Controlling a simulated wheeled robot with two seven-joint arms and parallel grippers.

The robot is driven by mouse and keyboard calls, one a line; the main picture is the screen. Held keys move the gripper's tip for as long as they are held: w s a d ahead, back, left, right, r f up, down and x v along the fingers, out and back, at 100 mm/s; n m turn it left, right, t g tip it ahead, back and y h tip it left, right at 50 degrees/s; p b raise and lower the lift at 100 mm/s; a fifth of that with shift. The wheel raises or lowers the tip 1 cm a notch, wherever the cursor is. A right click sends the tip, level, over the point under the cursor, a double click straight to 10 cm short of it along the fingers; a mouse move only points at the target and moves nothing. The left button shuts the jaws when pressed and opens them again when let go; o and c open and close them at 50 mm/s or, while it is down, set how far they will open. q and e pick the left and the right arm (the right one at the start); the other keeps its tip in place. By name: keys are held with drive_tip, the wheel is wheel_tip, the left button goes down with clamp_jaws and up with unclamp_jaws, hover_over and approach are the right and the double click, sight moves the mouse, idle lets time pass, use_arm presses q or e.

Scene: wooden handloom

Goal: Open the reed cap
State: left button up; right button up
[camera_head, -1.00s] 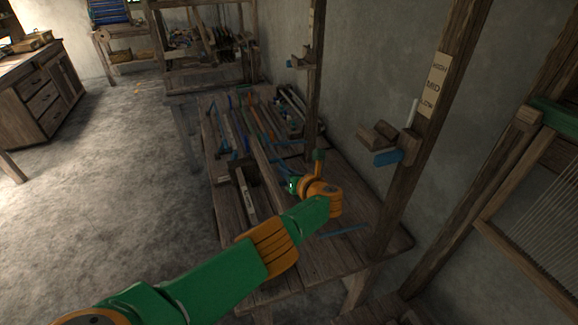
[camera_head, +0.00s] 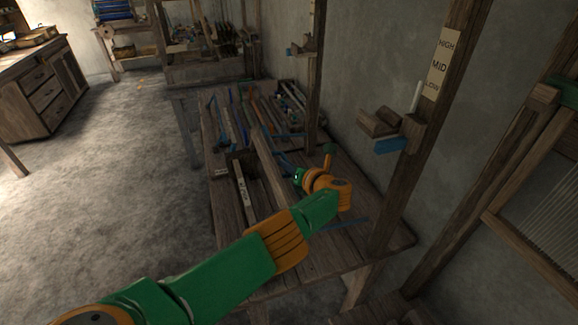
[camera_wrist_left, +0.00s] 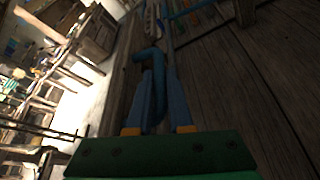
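At the right edge of the head view a wooden frame (camera_head: 527,253) holds a reed of fine upright wires (camera_head: 553,223). A green piece (camera_head: 566,91) lies along the upper wooden part of this frame. I cannot tell which part is the reed cap, and the frame runs out of view. My left gripper (camera_head: 298,177) is above the workbench, well to the left of the reed. In the left wrist view its blue fingers (camera_wrist_left: 160,85) point away, with a blue hooked shape (camera_wrist_left: 150,58) between them. I cannot tell whether they grip it. My right gripper is not in view.
The workbench (camera_head: 300,250) carries several sticks and blue tools. A loom post (camera_head: 395,205) with a HIGH/MID/LOW label (camera_head: 440,66) and a blue-marked bracket (camera_head: 390,144) stands between my left arm and the reed. The floor (camera_head: 120,200) at left is clear.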

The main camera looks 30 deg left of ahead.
use_arm(q)
drive_tip(key=o, duration=0.4)
drive_tip(key=shift+c, duration=0.2)
drive_tip(key=shift+s+d+r+p, duration=0.1)
drive_tip(key=shift+r+p, duration=0.1)
drive_tip(key=shift+p, duration=0.2)
drive_tip(key=p+v, duration=0.6)
drive_tip(key=shift+s+d, duration=0.25)
drive_tip(key=shift+d, duration=0.1)
drive_tip(key=shift+w+f, duration=0.1)
drive_tip(key=shift+f, duration=0.05)
